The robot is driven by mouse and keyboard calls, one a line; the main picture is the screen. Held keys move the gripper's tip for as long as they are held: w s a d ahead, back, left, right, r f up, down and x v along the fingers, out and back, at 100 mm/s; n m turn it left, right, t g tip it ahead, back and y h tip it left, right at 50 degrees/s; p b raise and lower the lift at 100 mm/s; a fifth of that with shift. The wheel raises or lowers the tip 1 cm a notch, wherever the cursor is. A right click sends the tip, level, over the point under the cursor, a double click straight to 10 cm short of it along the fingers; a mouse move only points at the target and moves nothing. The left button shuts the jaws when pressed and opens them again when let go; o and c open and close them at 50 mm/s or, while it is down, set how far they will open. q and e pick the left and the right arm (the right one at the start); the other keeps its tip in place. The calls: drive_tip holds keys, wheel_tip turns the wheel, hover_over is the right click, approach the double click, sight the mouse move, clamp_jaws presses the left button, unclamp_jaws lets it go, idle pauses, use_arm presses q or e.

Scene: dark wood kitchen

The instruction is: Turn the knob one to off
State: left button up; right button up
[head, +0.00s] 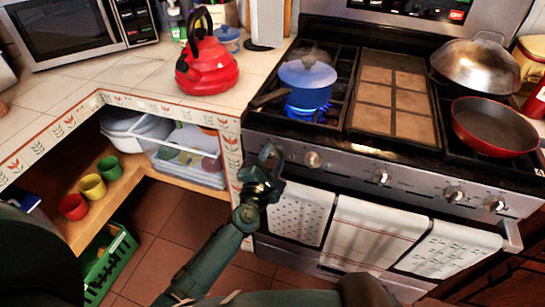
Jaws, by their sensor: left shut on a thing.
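The stove (345,175) has a row of silver knobs along its front panel. My left gripper (268,156) is at the panel's left end, shut on what appears to be the leftmost knob, which the gripper mostly hides. A second knob (312,159) shows just right of it, clear of the gripper. A blue flame (300,113) burns under a blue lidded pot (307,80) on the front left burner. The knob's exact angle cannot be seen. My right gripper is not in view.
More knobs (382,177) line the panel to the right. Towels (365,228) hang on the oven handle below. A red pan (494,126) and a domed-lid pan (476,66) stand on the right burners. A red kettle (207,70) stands on the tiled counter (125,82).

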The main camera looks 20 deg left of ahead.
use_arm(q)
drive_tip(key=m+p, duration=0.1)
drive_tip(key=m, duration=0.3)
drive_tip(key=shift+r, duration=0.15)
drive_tip(key=shift+m+p, duration=0.55)
drive_tip(key=shift+m, duration=1.05)
drive_tip(key=o, duration=0.9)
drive_tip(key=shift+o, duration=0.2)
drive_tip(key=s, duration=1.3)
drive_tip(key=shift+a, duration=0.3)
drive_tip(key=shift+s, duration=0.1)
